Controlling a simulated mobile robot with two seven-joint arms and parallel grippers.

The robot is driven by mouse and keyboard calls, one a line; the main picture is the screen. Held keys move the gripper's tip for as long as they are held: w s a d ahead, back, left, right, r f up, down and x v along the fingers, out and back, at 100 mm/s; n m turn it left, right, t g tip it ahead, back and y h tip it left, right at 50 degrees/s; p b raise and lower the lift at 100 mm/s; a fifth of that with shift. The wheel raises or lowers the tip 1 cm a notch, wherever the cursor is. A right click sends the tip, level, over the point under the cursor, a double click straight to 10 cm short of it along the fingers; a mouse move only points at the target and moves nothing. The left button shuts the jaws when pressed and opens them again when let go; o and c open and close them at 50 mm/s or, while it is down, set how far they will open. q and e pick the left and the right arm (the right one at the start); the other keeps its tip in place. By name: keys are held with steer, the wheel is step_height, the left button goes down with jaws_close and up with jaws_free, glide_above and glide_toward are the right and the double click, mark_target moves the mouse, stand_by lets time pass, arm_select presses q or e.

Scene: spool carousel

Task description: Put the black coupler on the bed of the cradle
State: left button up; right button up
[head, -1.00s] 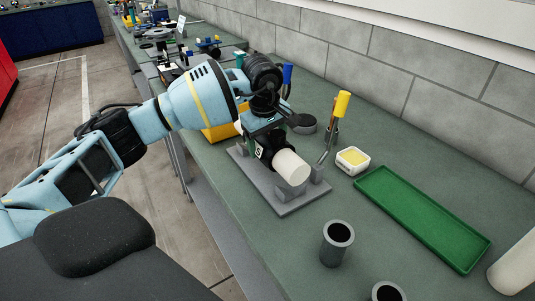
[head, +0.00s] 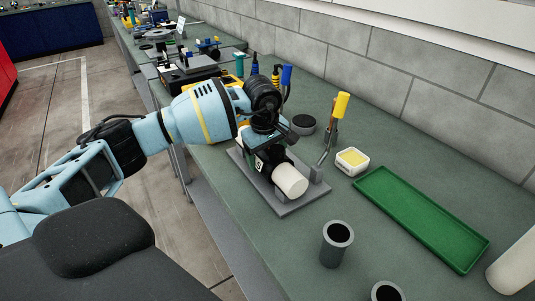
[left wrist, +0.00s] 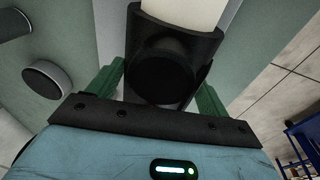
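The black coupler (head: 262,162) has a white cylinder (head: 290,180) sticking out of its front end. It lies low over the grey cradle (head: 290,207), between its upright blocks; whether it touches the bed is hidden. My left gripper (head: 265,140) is above the cradle, pointing down at the coupler. In the left wrist view the coupler (left wrist: 163,65) sits between the two green fingers of my left gripper (left wrist: 160,90), which look closed against its sides. My right gripper is not in view.
A green tray (head: 420,220), a white and yellow box (head: 352,160) and a yellow-handled tool (head: 341,105) stand right of the cradle. Grey cups (head: 337,243) stand in front. A dark round part (head: 303,124) lies behind. Bench surface between cradle and cups is free.

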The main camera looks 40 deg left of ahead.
mark_target(264, 153)
arm_select(q)
steer(key=o, duration=0.3)
steer(key=shift+r, duration=0.1)
steer(key=r, duration=0.4)
steer(key=s+r, duration=0.1)
steer(key=r, duration=0.3)
steer(key=s+r, duration=0.1)
steer(key=r, duration=0.3)
steer(key=shift+d, duration=0.25)
steer(key=shift+c, duration=0.2)
stand_by(0.5)
